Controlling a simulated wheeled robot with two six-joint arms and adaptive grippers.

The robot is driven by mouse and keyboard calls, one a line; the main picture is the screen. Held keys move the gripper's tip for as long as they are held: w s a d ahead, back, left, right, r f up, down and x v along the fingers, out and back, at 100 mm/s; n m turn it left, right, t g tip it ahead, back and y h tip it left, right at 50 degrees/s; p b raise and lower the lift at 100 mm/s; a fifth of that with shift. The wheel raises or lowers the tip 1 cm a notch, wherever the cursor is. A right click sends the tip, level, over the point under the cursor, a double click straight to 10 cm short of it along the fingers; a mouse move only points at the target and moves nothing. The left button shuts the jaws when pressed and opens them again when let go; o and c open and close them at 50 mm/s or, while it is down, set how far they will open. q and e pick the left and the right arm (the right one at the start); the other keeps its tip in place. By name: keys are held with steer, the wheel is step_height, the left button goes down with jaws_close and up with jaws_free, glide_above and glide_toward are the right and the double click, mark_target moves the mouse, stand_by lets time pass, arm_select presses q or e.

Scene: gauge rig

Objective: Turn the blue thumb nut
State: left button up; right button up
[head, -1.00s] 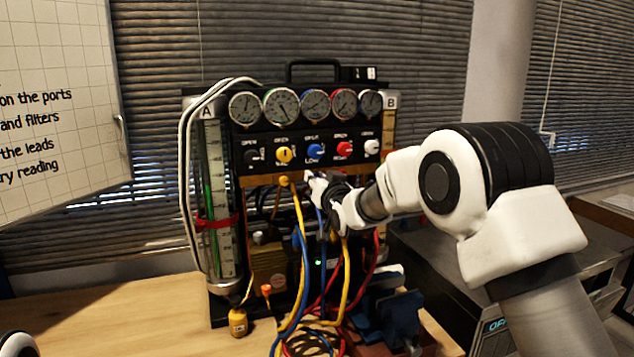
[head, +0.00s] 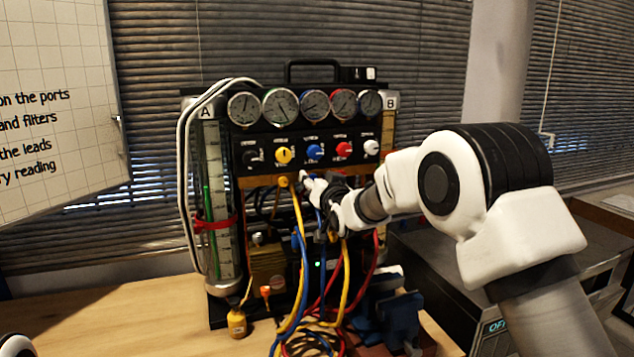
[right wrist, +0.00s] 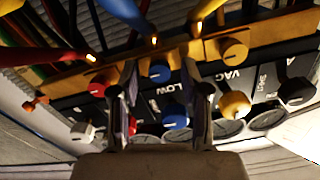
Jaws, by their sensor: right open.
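The blue thumb nut (right wrist: 160,72) shows in the right wrist view on the brass-coloured strip, between the two fingers of my right gripper (right wrist: 161,80). The fingers are open, one on each side of the nut, with a gap visible around it. Whether they touch it I cannot tell. In the head view my right gripper (head: 309,181) is at the strip below the blue knob (head: 314,152), and it hides the blue nut. My left gripper is out of view.
A yellow nut (right wrist: 235,50) and a red nut (right wrist: 97,88) sit on either side along the strip. Colored hoses (head: 298,225) hang close below the gripper. Gauges (head: 315,104) line the panel above. A blue vise-like block (head: 402,313) stands lower right.

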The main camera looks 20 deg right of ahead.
steer(key=s, duration=1.2)
steer(key=shift+d, duration=0.2)
steer(key=shift+f, duration=0.1)
